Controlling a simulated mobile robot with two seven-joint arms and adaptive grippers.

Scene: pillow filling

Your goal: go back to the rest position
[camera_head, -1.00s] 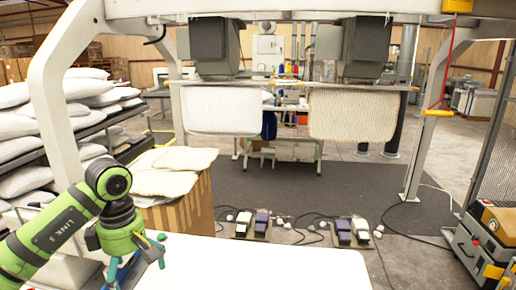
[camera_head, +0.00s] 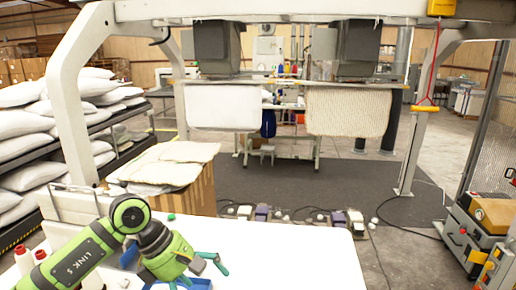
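My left arm comes in from the lower left. My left gripper (camera_head: 203,272) is above the near part of the white table (camera_head: 290,262), its teal-tipped fingers spread apart with nothing seen between them. A blue item (camera_head: 200,285) shows beneath the gripper at the bottom edge, partly hidden. My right gripper is not in view. A plain white cover (camera_head: 222,108) and a cream textured cover (camera_head: 348,113) hang from the filling machines ahead. A pile of flat covers (camera_head: 172,160) lies on a cardboard box (camera_head: 200,195) behind the table.
Shelves of white pillows (camera_head: 25,148) stand at the left. White spools with red tops (camera_head: 23,260) stand by my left arm. Foot pedals (camera_head: 262,213) and cables lie on the floor beyond the table. A grey and yellow machine (camera_head: 465,238) stands at the right. The table's right part is clear.

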